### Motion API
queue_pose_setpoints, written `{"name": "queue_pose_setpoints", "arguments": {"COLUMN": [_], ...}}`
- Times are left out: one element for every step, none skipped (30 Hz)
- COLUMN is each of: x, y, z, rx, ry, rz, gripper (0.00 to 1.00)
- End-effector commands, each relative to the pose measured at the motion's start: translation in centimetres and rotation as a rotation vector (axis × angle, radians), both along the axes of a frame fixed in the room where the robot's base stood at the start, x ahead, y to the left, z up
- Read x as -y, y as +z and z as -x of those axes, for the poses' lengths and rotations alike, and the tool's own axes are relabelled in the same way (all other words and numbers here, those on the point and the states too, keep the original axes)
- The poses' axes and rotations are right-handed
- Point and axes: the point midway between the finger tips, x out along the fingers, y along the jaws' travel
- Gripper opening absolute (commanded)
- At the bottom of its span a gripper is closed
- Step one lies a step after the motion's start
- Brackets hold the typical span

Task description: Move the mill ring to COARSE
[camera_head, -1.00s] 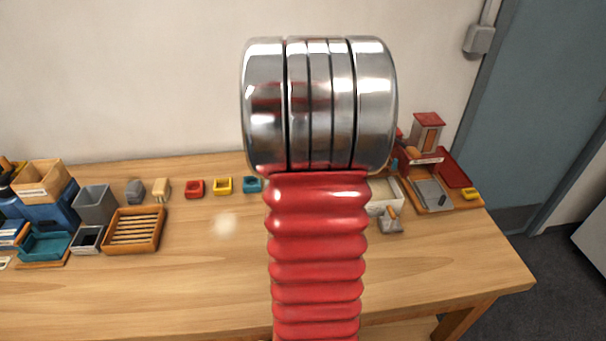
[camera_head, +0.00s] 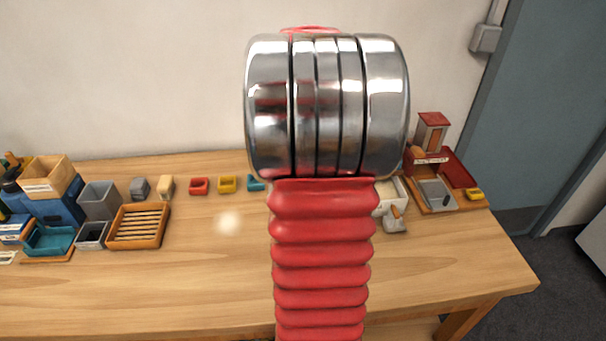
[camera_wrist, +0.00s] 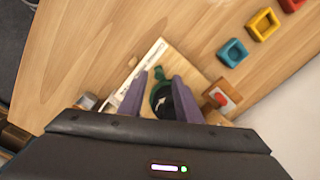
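In the wrist view a pale board (camera_wrist: 184,57) with a printed edge strip carries a round dark dial with a white arrow and a teal rim, which looks like the mill ring (camera_wrist: 161,92). My gripper (camera_wrist: 159,75) is over it with its two purple fingers apart, one on each side of the ring. I cannot tell whether the fingers touch it. The lettering on the strip is too small to read, so the ring's setting is unclear. In the head view my arm hides the gripper and the ring.
A red switch on a wooden block (camera_wrist: 221,97) stands close to the right finger. Teal (camera_wrist: 233,52), yellow (camera_wrist: 263,24) and red small trays lie beyond. In the head view, a slatted wooden tray (camera_head: 137,227) and bins stand left, and a red-roofed station (camera_head: 432,130) stands right. The front table is clear.

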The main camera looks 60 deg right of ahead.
Motion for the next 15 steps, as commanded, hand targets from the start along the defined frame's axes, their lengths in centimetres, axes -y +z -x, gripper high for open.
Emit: {"name": "queue_pose_setpoints", "arguments": {"x": [0.1,0.1,0.1,0.1,0.1,0.1,0.1,0.1,0.1,0.1,0.1,0.1,0.1,0.1,0.1], "y": [0.9,1.4,2.1,2.7,3.2,3.9,4.4,5.0,5.7,6.2,6.7,7.3,7.8,8.3,8.8], "z": [0.0,0.0,0.0,0.0,0.0,-0.1,-0.1,-0.1,-0.1,-0.1,-0.1,-0.1,-0.1,-0.1,-0.1], "rx": [0.002,0.002,0.002,0.001,0.002,0.002,0.002,0.002,0.002,0.002,0.002,0.002,0.002,0.002,0.001], "ry": [0.000,-0.001,-0.001,-0.001,-0.001,-0.001,-0.001,-0.001,-0.001,-0.001,-0.001,-0.001,-0.001,-0.001,-0.001], "rz": [0.002,0.003,0.002,0.003,0.003,0.003,0.003,0.003,0.003,0.002,0.003,0.002,0.002,0.002,0.000], "gripper": [0.31,0.31,0.31,0.31,0.31,0.31,0.31,0.31,0.31,0.31,0.31,0.31,0.31,0.31,0.31]}}
